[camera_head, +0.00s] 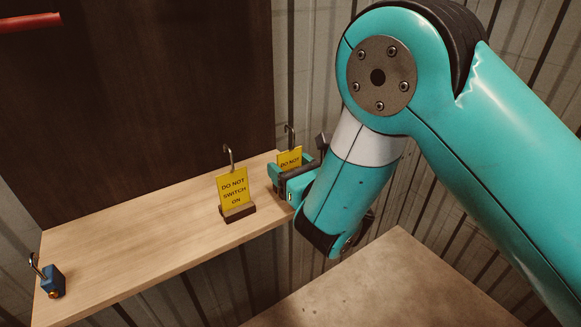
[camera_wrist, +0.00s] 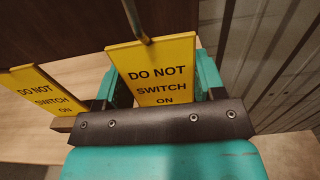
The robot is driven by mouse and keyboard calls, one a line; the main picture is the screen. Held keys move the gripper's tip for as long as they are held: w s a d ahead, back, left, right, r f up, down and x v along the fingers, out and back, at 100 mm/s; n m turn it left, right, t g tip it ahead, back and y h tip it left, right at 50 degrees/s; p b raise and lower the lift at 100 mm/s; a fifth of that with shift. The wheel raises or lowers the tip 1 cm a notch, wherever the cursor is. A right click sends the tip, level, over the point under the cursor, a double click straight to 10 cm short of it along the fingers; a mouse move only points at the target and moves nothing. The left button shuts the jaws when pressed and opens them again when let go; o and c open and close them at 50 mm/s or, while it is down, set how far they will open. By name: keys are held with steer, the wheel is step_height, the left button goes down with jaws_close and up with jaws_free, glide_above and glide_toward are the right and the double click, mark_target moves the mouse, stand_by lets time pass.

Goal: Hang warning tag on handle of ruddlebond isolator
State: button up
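Two yellow "DO NOT SWITCH ON" tags with metal hooks on top stand on a wooden shelf (camera_head: 160,245). The left tag (camera_head: 233,187) stands upright in a small dark base; it also shows in the wrist view (camera_wrist: 42,92). The right tag (camera_head: 289,159) is partly hidden by my gripper (camera_head: 289,170). In the wrist view this right tag (camera_wrist: 155,72) is between the two teal fingers of my gripper (camera_wrist: 162,78), which are wide apart. A small gap shows at the right finger; contact at the left finger is unclear. No isolator can be made out by name.
A blue padlock (camera_head: 52,281) stands at the shelf's left end. A red bar (camera_head: 30,22) juts in at the top left, before the dark panel (camera_head: 150,100). A brown surface (camera_head: 390,285) lies lower right. Corrugated wall (camera_head: 300,60) stands behind. The shelf between padlock and left tag is clear.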

steer(key=shift+r, duration=0.15)
step_height(320, 180, up, 19)
steer(key=p, duration=1.9)
steer(key=shift+r, duration=0.1)
step_height(320, 180, down, 3)
steer(key=shift+r+b, duration=0.1)
steer(key=shift+b, duration=1.1)
steer(key=shift+r, duration=0.1)
steer(key=shift+d, duration=0.1)
